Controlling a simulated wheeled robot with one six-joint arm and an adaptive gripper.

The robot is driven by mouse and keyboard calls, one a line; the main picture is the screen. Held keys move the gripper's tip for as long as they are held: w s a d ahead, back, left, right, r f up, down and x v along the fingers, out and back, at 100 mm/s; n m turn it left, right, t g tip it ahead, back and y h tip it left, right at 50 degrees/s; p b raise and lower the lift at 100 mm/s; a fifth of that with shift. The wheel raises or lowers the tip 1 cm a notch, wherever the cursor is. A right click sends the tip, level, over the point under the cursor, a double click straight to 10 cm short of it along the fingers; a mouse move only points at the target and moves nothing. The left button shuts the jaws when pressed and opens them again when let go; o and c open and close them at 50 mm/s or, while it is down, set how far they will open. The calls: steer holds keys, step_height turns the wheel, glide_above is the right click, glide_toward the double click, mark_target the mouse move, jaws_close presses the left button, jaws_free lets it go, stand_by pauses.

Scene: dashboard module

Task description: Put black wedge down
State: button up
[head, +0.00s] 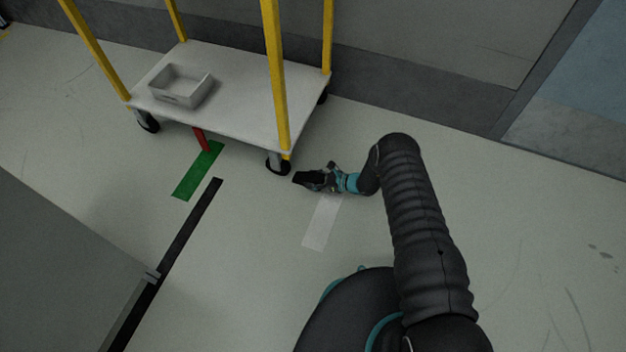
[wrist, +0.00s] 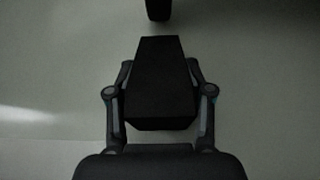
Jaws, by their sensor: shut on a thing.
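The black wedge (wrist: 160,85) is held between the two fingers of my gripper (wrist: 160,92) in the wrist view. It is a dark block, narrower at its far end. In the head view the wedge (head: 305,179) sticks out to the left from my gripper (head: 316,178), close to the front right wheel of the cart. My gripper is shut on it. In the wrist view a gap of floor shows between the wedge's far end and the dark wheel (wrist: 158,9). I cannot tell whether the wedge touches the floor.
A white cart (head: 235,105) with yellow posts stands at the wall and carries a grey bin (head: 181,87). A green strip (head: 198,171), a black strip (head: 190,225) and a pale strip (head: 322,222) mark the floor. A grey panel (head: 65,270) stands at left. The floor at right is clear.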

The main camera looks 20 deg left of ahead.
steer(key=shift+f, duration=0.2)
steer(key=o, duration=1.4)
steer(key=shift+c, duration=0.2)
steer(key=shift+r, duration=0.2)
steer(key=shift+d+r, duration=0.15)
steer(key=shift+d, duration=0.15)
steer(key=v, duration=1.1)
steer(key=shift+d+r, duration=0.1)
steer(key=shift+d, duration=0.05)
